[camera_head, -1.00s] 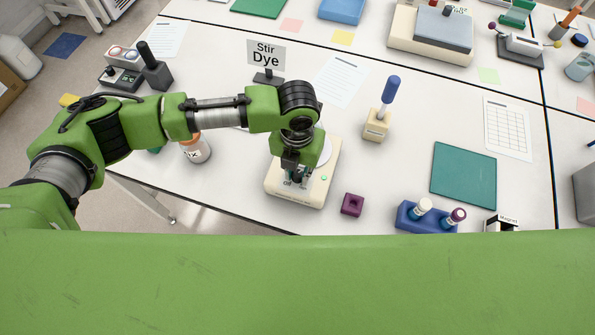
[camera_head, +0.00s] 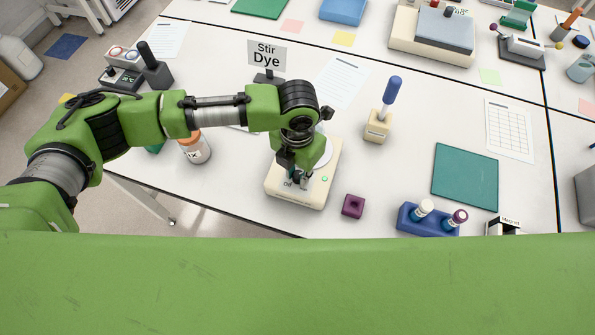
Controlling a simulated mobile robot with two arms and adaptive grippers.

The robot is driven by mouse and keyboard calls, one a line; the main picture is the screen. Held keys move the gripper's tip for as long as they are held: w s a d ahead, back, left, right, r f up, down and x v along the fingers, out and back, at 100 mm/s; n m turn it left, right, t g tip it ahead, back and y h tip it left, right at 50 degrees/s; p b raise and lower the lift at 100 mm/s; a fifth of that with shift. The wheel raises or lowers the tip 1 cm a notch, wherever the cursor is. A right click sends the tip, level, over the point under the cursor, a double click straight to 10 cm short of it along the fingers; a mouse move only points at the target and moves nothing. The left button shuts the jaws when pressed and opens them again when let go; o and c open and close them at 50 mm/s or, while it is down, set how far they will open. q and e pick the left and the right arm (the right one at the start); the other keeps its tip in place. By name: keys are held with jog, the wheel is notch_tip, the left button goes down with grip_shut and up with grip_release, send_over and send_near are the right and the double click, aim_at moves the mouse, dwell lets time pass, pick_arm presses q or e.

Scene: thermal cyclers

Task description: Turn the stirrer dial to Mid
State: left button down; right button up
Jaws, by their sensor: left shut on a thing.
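The stirrer (camera_head: 322,186) is a cream box with a round white plate on top and a small green light on its front right. "Off" is printed at its front left. My left gripper (camera_head: 299,184) comes down over the front of the stirrer and is shut on its dial. The gripper hides most of the dial, so I cannot tell its exact setting. My right gripper is not in view.
A purple block (camera_head: 352,206) sits just right of the stirrer. A blue rack (camera_head: 428,219) with two capped vials stands farther right. An orange-capped bottle (camera_head: 195,150) is to the left, and a "Stir Dye" sign (camera_head: 266,57) stands behind. The teal mat (camera_head: 465,177) is bare.

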aim_at(298, 175)
pick_arm(q)
jog(key=c, duration=2)
grip_release()
jog(key=shift+w+r, duration=0.1)
jog(key=shift+o, duration=0.9)
notch_tip(298, 175, up, 12)
